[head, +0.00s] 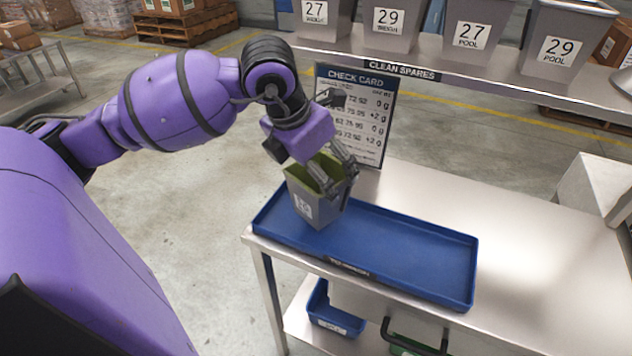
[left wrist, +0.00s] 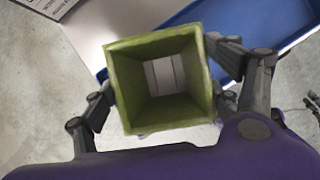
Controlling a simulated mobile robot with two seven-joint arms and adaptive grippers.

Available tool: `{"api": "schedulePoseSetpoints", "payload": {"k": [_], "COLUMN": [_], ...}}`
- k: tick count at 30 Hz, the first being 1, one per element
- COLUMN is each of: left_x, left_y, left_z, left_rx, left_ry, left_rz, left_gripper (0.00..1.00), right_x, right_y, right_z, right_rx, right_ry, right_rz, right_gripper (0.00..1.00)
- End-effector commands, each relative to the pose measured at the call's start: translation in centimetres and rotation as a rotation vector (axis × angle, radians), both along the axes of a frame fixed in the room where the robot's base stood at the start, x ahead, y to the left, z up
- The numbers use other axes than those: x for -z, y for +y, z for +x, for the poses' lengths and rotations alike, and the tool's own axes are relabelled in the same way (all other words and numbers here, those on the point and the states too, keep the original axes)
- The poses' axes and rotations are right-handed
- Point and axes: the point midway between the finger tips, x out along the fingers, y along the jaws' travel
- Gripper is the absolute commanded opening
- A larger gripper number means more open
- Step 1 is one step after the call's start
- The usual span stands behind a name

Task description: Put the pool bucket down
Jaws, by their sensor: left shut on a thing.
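My left gripper (head: 334,181) is shut on a small tapered bucket (head: 314,204), grey outside with an olive-green inside. The bucket's front label is too small to read, so I cannot confirm that it says pool. It is nearly upright, over the left end of a shallow blue tray (head: 400,252). I cannot tell whether its base touches the tray. The left wrist view looks down into the bucket (left wrist: 122,92), with fingers on both sides of it and a pale patch at its bottom. My right gripper is not in view.
Grey bins marked 27 and 29 stand on the raised shelf (head: 440,72); two read POOL. A check card board (head: 357,112) stands close behind the bucket. The steel table (head: 480,205) is bare right of the board. A blue bin (head: 334,315) sits below.

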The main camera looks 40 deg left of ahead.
Motion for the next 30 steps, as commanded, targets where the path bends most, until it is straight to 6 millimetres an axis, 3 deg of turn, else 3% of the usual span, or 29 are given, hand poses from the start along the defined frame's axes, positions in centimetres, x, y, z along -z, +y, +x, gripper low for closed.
{"api": "schedulePoseSetpoints", "payload": {"k": [5,12,17,18,22,30], "left_x": [0.8,3.8,3.9,3.9,3.9,3.9], "left_y": [0.7,0.8,0.8,0.8,0.8,0.8], "left_z": [-0.1,-0.1,0.0,-0.1,-0.1,-0.1], "left_rx": [-0.002,0.000,0.001,0.000,0.000,0.000], "left_ry": [0.000,-0.001,-0.002,0.001,0.001,0.000], "left_rz": [0.000,0.000,0.001,0.001,0.001,0.001], "left_gripper": [0.39,0.39,0.39,0.83,1.00,1.00], "right_x": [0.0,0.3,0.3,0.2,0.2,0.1], "right_y": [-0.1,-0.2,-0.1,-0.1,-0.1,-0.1], "right_z": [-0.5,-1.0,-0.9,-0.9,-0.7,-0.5], "right_rx": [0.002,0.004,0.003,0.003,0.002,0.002], "right_ry": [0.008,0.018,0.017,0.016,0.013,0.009], "right_rz": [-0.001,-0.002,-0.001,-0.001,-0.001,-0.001], "right_gripper": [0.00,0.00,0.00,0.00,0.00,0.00]}}
